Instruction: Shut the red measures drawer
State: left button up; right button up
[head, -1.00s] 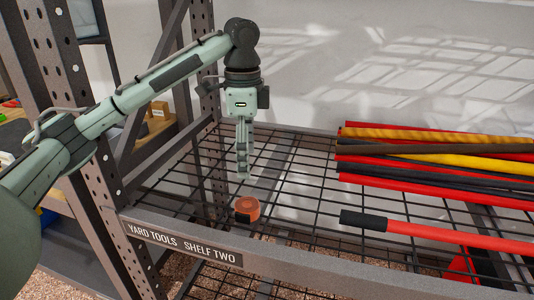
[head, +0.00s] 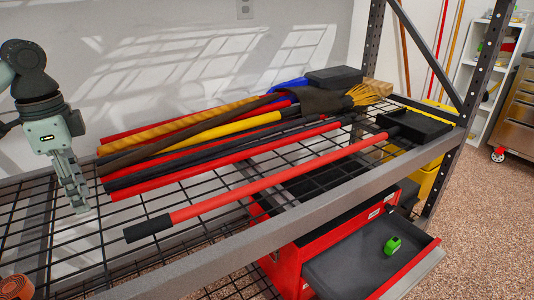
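The red tool chest (head: 287,268) stands below the wire shelf, and the shelf covers part of it. One drawer (head: 340,272) is pulled out toward the lower right, with a dark lined inside and a red and grey front (head: 412,270). A bright green tape measure (head: 393,245) lies in it. My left gripper (head: 80,208) hangs fingers-down over the left of the shelf, far from the drawer. Its fingers look together, with nothing visible between them. My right gripper is not in view.
Long red, black and yellow tools lie on the wire shelf. A single red pole (head: 270,180) lies nearer its front rail (head: 250,240). An orange tape measure (head: 16,287) sits at lower left. A shelf post (head: 440,178) stands right. Speckled floor (head: 490,210) beyond is clear.

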aim_at(373, 257)
jog(key=z, duration=1.3)
